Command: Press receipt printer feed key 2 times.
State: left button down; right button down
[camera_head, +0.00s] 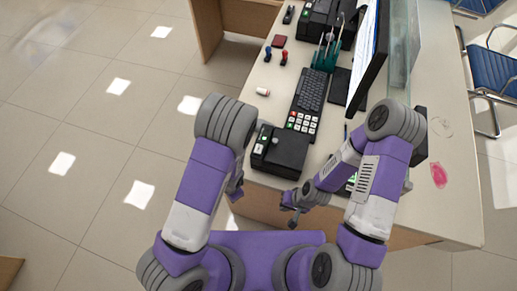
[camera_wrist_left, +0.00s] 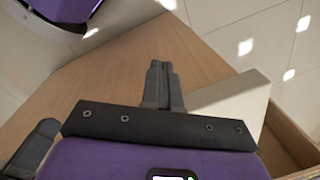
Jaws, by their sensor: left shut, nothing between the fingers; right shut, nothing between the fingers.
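A black box-shaped device (camera_head: 281,151), which looks like the receipt printer, sits at the near left corner of the counter. Small light and green keys (camera_head: 261,143) show on its left side, with a grey round part on top; I cannot tell which is the feed key. My left gripper (camera_head: 236,194) is mostly hidden behind its arm, low by the counter's near left edge. In the left wrist view its fingers (camera_wrist_left: 160,84) are shut and empty, in front of a brown panel. My right gripper (camera_head: 292,222) is shut and empty, in front of the counter, apart from the device.
A keyboard (camera_head: 312,90) with a keypad (camera_head: 302,122) lies behind the device. A monitor (camera_head: 369,50), a pen holder (camera_head: 326,57), stamps (camera_head: 283,57) and a small white roll (camera_head: 263,91) stand farther back. The floor to the left (camera_head: 90,130) is clear.

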pick_arm(q)
jog(key=s+f+n+h, duration=0.1)
jog(key=n, duration=0.3)
jog(key=s+f+n+h+b, duration=0.1)
jog(key=s+n+h, duration=0.1)
jog(key=n, duration=0.2)
jog(key=s+f+n+h, duration=0.1)
jog(key=n+h, duration=0.1)
jog(key=n, duration=0.3)
jog(key=shift+s+d+b, duration=0.2)
jog(key=shift+s+b, duration=0.2)
